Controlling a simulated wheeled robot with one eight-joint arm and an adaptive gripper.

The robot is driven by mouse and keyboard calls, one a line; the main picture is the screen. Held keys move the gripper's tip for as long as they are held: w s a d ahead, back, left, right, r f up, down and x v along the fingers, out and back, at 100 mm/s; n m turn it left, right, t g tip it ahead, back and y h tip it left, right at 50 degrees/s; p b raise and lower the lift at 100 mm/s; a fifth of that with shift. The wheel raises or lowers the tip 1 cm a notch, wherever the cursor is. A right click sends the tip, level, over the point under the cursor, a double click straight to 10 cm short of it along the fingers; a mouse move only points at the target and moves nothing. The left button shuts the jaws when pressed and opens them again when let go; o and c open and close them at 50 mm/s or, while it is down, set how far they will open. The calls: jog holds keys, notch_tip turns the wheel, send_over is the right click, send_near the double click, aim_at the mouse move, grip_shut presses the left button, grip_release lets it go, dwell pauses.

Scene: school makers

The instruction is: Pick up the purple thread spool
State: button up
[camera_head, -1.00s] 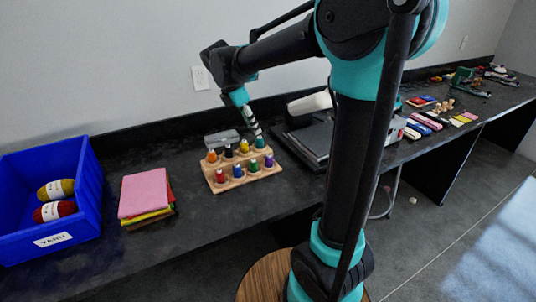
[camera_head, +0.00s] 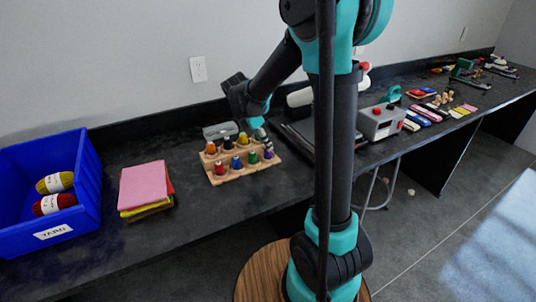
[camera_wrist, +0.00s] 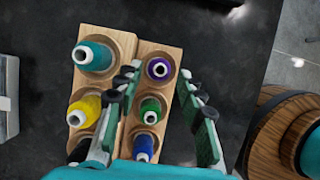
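The purple thread spool (camera_wrist: 159,68) stands upright at the far end of the right row of a wooden spool rack (camera_wrist: 158,48) in the wrist view. My gripper (camera_wrist: 159,74) is open, with one finger on each side of the purple spool in the picture. I cannot tell whether either finger touches it. The green spool (camera_wrist: 150,110) and blue spool (camera_wrist: 144,147) stand in the same row. In the head view, my gripper (camera_head: 261,137) is low over the right end of the rack (camera_head: 225,178) and partly hides the spools there.
A teal spool (camera_wrist: 93,57) and yellow spool (camera_wrist: 84,114) stand in the left row. A grey case (camera_head: 220,130) is behind the rack. Folded cloths (camera_head: 144,187) and a blue yarn bin (camera_head: 78,227) are to the left. Bare table lies between cloths and rack.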

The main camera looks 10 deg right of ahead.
jog(key=shift+x, duration=2)
jog(key=shift+c, duration=0.3)
jog(key=c, duration=0.7)
jog(key=shift+r, duration=0.2)
